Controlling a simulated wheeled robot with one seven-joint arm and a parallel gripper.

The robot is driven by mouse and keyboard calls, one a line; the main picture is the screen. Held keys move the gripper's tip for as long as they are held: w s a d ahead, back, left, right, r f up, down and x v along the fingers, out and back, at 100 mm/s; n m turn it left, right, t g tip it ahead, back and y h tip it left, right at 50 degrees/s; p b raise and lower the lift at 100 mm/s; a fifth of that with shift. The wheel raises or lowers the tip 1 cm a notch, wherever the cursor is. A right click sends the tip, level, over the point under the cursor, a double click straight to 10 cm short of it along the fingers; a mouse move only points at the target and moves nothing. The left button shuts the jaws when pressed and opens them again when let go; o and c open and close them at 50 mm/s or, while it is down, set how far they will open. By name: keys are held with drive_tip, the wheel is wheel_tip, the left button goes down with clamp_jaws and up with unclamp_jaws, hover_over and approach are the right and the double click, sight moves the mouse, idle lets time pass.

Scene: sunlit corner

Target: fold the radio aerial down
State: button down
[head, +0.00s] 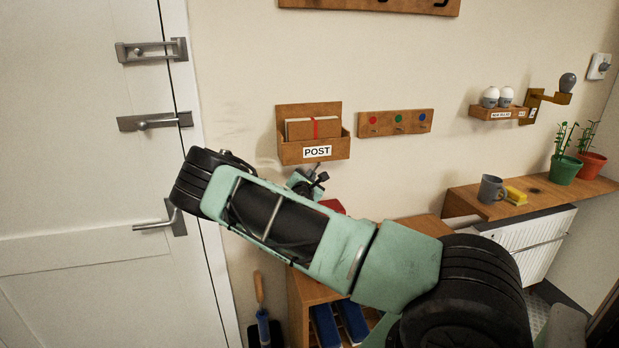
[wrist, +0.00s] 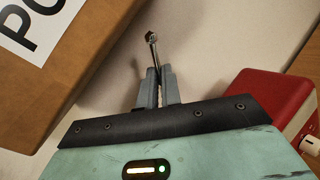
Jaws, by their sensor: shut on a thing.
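The radio (wrist: 265,92) is a red box with a white knob at the right of the wrist view. In the head view only a small red part of it (head: 333,207) shows past my arm. The aerial (wrist: 152,48) is a thin metal rod with a small knob at its tip. It stands up from between the two grey fingers of my gripper (wrist: 157,75), which are shut on it. The aerial's lower part and its joint with the radio are hidden. In the head view my arm covers most of the radio.
A wooden post box (head: 316,152) is on the wall close beside my gripper; it fills the left of the wrist view. A key rack (head: 396,123) hangs right of it. A white door (head: 90,200) stands left. A mug (head: 491,189) and plants stand on the right shelf.

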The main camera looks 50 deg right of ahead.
drive_tip(key=d+f+m+b, duration=0.1)
drive_tip(key=s+d+f+m+y, duration=0.1)
drive_tip(key=d+f+m+b, duration=0.1)
drive_tip(key=shift+s+f+g+y+b, duration=0.25)
drive_tip(key=shift+s+g+y+b, duration=0.05)
drive_tip(key=shift+s, duration=0.1)
drive_tip(key=shift+s+d+f+m+y+b, duration=0.2)
drive_tip(key=shift+f+m+y+b, duration=0.1)
drive_tip(key=shift+f+m, duration=0.2)
drive_tip(key=shift+s+d+f+m+y+b, duration=0.1)
drive_tip(key=shift+d+f+m+y+b, duration=0.2)
drive_tip(key=shift+f+m, duration=0.2)
drive_tip(key=shift+s+d+f+m+y+b, duration=0.15)
drive_tip(key=shift+f+m+y+b, duration=0.2)
drive_tip(key=shift+f, duration=0.2)
drive_tip(key=c, duration=1.6)
unclamp_jaws()
drive_tip(key=shift+o, duration=0.2)
drive_tip(key=shift+s+a, duration=0.2)
drive_tip(key=shift+a, duration=0.25)
drive_tip(key=b+v, duration=0.4)
drive_tip(key=v, duration=1.2)
drive_tip(key=shift+s, duration=0.2)
